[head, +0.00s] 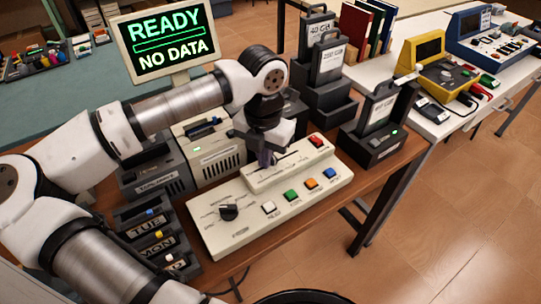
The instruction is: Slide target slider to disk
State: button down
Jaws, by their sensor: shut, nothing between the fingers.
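A beige control console (240,235) lies on the wooden table. Its raised back strip (318,160) has a slot and small markings too small to read. My gripper (266,160) points down over the left part of this strip, with its fingers shut and empty. The fingers are very close to the slot; I cannot tell whether they touch the slider. The slider itself is not clearly visible and may be hidden behind the gripper. I cannot make out a disk label on the strip.
The console also bears a black knob (229,212), several coloured buttons (290,196) and a red switch (316,141). Behind are a monitor (166,45) reading "READY NO DATA", a beige drive unit (215,150) and a dark cartridge dock (385,142). Labelled day slots (150,225) stand left.

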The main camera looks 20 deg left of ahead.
jog(key=shift+w+d+b, duration=0.35)
jog(key=shift+w+d, duration=0.4)
jog(key=shift+w, duration=0.15)
jog(key=shift+s+a+b, duration=0.2)
jog(key=shift+b, duration=0.15)
dwell(0.7)
jog(key=shift+r, duration=0.1)
jog(key=shift+r+p, duration=1.65)
jog(key=shift+r, duration=1.75)
